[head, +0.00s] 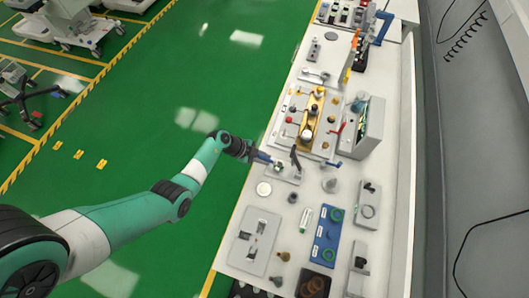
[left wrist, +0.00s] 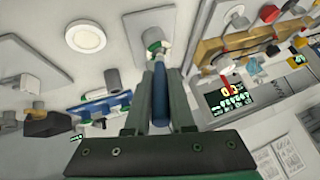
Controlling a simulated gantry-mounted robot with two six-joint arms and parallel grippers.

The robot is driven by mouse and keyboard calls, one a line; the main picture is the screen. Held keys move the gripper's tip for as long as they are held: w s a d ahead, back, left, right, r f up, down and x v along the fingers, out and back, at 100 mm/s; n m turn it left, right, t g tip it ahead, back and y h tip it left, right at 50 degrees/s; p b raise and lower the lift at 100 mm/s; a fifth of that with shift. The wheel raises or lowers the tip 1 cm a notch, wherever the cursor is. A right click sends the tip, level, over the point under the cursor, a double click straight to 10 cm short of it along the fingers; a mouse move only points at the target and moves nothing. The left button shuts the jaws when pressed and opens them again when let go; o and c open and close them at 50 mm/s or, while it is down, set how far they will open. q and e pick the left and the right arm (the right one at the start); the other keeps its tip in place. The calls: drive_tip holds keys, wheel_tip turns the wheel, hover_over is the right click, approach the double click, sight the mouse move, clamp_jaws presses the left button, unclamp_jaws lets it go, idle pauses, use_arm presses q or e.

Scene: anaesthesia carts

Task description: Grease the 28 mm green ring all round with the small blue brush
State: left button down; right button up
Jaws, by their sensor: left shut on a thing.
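My left gripper (head: 260,157) reaches over the bench from the left and is shut on the small blue brush. The brush's blue handle (left wrist: 160,98) shows between the fingers (left wrist: 160,80) in the left wrist view. Its far end points at a small pale fitting with a green band (left wrist: 154,45), which looks like a ring on a post. The brush tip is very close to it; I cannot tell whether they touch. A blue tray (head: 319,249) with green rings (head: 336,214) lies farther down the bench. My right gripper is not in view.
A white round disc (head: 264,189) and a grey plate (head: 252,240) lie on the white bench. A yellow manifold (head: 312,118) and a monitor box (head: 361,128) stand beyond the gripper. Several small fittings crowd the bench's lower part.

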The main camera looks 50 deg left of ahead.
use_arm(q)
drive_tip(key=shift+f+b, duration=0.3)
drive_tip(key=shift+f, duration=0.2)
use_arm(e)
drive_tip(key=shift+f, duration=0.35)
use_arm(q)
drive_tip(key=shift+f, duration=0.1)
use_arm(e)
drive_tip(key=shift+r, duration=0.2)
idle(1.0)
use_arm(q)
wheel_tip(320, 180, up, 7)
drive_tip(key=p, duration=0.8)
drive_tip(key=shift+p, duration=0.35)
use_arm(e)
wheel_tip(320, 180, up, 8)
use_arm(q)
drive_tip(key=shift+a, duration=0.1)
